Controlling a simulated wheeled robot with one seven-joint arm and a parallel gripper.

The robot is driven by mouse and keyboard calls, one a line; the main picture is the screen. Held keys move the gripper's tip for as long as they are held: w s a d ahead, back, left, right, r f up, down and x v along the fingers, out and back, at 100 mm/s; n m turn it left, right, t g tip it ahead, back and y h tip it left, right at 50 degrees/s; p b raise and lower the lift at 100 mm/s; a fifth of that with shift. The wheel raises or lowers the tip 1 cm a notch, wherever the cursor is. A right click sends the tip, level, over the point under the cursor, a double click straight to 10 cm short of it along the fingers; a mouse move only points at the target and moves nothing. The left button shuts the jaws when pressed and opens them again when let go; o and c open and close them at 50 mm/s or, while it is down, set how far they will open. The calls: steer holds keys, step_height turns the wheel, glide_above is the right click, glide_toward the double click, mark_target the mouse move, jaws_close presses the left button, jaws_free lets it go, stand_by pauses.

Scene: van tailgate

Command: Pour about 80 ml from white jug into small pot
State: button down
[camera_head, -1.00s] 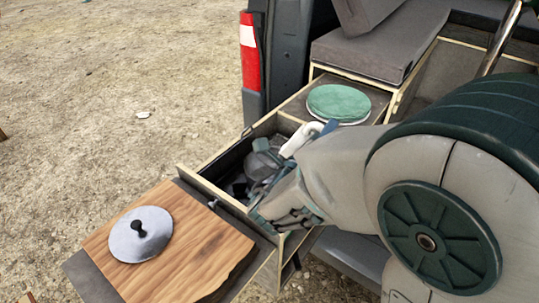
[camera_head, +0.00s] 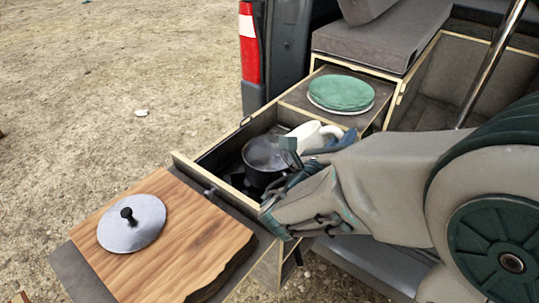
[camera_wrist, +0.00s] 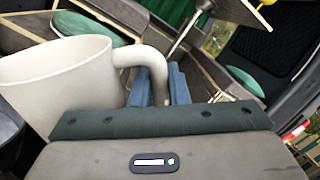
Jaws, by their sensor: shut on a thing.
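The white jug (camera_wrist: 60,85) fills the left of the wrist view, and its handle passes between the blue fingers of my gripper (camera_wrist: 160,85). My gripper is shut on that handle. In the head view the white jug (camera_head: 305,132) shows only in part behind my gripper (camera_head: 292,165), just right of and beyond the small pot. The small dark pot (camera_head: 264,160) sits in the open drawer, uncovered, with a grey inside. Its contents cannot be made out. In the wrist view a dark rounded edge shows at the far left, below the jug.
A wooden board (camera_head: 185,245) with a metal lid (camera_head: 131,223) lies in front of the drawer (camera_head: 215,180). A green round-topped item (camera_head: 341,92) stands on the surface behind the drawer. The grey cushion (camera_head: 380,45) and the van's tail light (camera_head: 248,45) are further back.

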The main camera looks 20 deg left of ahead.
steer(key=shift+s+d+f+m, duration=0.2)
steer(key=shift+d+m, duration=0.45)
steer(key=shift+m, duration=0.05)
steer(key=s+d+f+m+g+b, duration=0.1)
steer(key=d+f+m+b, duration=0.3)
steer(key=d+m+b, duration=0.1)
steer(key=shift+m+b, duration=0.7)
steer(key=shift+m, duration=0.2)
